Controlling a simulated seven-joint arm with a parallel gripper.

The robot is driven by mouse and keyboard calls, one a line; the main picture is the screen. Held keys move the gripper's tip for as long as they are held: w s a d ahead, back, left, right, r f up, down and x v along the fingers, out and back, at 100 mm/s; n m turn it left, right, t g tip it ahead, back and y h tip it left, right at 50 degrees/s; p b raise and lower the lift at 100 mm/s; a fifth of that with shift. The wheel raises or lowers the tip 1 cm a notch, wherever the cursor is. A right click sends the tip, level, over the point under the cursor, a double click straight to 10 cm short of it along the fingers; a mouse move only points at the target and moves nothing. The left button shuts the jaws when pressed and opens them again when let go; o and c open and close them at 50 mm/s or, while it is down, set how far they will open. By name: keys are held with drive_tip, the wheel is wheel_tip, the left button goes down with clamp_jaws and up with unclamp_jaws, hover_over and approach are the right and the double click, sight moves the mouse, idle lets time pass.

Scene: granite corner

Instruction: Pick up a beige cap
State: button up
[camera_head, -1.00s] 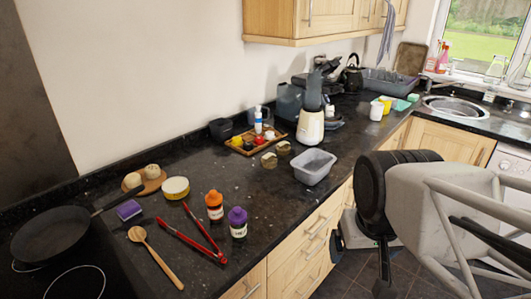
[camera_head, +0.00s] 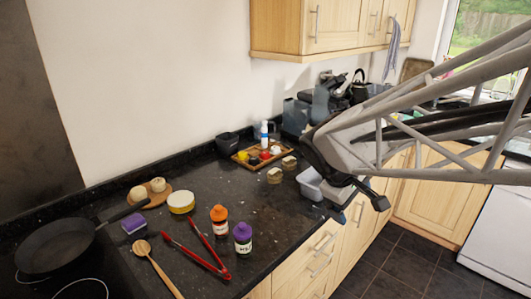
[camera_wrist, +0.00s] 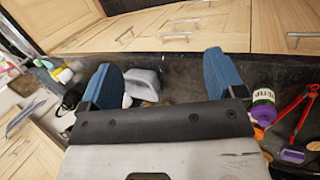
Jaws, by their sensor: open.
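Two small beige, squat pieces (camera_head: 275,175) and (camera_head: 289,162) sit on the dark counter left of the grey tub in the head view; I cannot tell whether either is the beige cap. My gripper (camera_head: 358,208) hangs at the counter's front edge, in front of the grey tub (camera_head: 308,184), which my arm partly hides. It is right of the beige pieces and apart from them. In the wrist view my gripper (camera_wrist: 162,78) has its blue fingertips spread wide with nothing held. A pale grey object, likely the tub, shows between and beyond them.
A wooden tray (camera_head: 236,157) with a bottle and small items stands behind the beige pieces. Orange-lidded (camera_head: 219,219) and purple-lidded jars (camera_head: 243,238), red tongs (camera_head: 195,254), a wooden spoon (camera_head: 158,268) and a pan (camera_head: 52,240) occupy the left. Bare counter lies between.

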drive_tip(key=w+a+f+n+t+h, duration=0.15)
drive_tip(key=w+n, duration=0.35)
drive_tip(key=w, duration=0.7)
drive_tip(key=n+t+h, duration=0.3)
drive_tip(key=n+t, duration=0.4)
drive_tip(key=n, duration=0.8)
approach(275, 169)
drive_tip(key=x, duration=0.2)
drive_tip(key=shift+w+d+r+g, duration=0.15)
drive_tip(key=shift+w+g, duration=0.1)
drive_tip(key=shift+w, duration=0.05)
drive_tip(key=shift+x, duration=1.3)
drive_tip(key=shift+w+d, duration=0.1)
drive_tip(key=shift+x, duration=2.45)
